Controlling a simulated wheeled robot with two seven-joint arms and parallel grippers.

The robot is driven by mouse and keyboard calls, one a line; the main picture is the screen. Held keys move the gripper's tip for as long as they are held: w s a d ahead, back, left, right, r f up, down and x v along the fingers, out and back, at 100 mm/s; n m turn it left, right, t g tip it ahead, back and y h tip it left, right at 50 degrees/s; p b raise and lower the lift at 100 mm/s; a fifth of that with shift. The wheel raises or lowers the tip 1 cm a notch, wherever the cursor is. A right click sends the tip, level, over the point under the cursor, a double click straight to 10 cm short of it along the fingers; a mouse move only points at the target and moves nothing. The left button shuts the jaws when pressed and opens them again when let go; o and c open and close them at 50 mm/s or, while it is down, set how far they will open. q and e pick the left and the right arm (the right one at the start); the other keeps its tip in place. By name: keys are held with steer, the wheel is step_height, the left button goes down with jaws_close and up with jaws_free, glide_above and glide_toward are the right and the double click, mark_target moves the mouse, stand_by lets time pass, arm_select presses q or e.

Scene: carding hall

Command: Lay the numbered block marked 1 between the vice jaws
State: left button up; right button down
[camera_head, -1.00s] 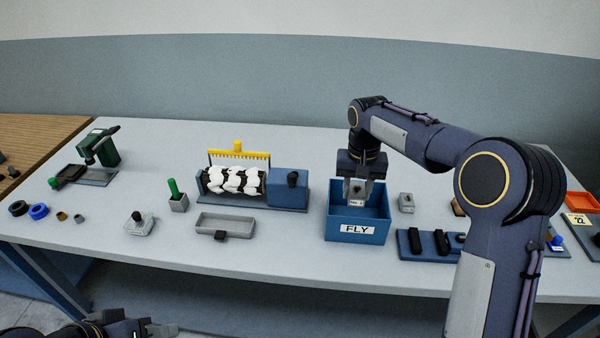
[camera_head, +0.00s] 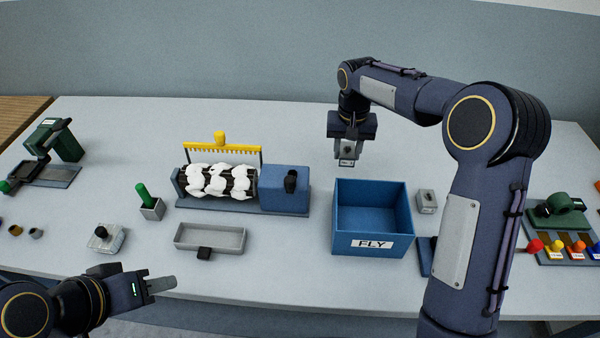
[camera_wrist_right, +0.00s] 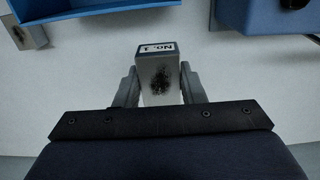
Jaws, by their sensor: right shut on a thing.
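My right gripper (camera_head: 347,154) is shut on the grey numbered block (camera_head: 347,161). In the right wrist view the block (camera_wrist_right: 160,80) sits between both fingers, has a dark smudge on its face and a label reading "No. 1". I cannot clearly identify the vice jaws; a green device (camera_head: 558,210) stands at the right, partly beside my right arm.
The open blue FLY box (camera_head: 343,220) stands mid-table, with another grey block (camera_head: 427,201) right of it. Left of it are a blue roller machine (camera_head: 285,190), a grey tray (camera_head: 210,237) and a green-handled block (camera_head: 152,209). A green press (camera_head: 60,140) stands far left.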

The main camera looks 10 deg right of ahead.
step_height(320, 180, down, 7)
steer(key=shift+w+f+p, duration=0.15)
steer(key=shift+p, duration=0.3)
step_height(320, 180, down, 3)
steer(key=shift+r+p, duration=0.1)
steer(key=shift+p, duration=0.2)
steer(key=shift+f, duration=0.4)
steer(key=shift+f, duration=0.2)
steer(key=c, duration=0.9)
jaws_free()
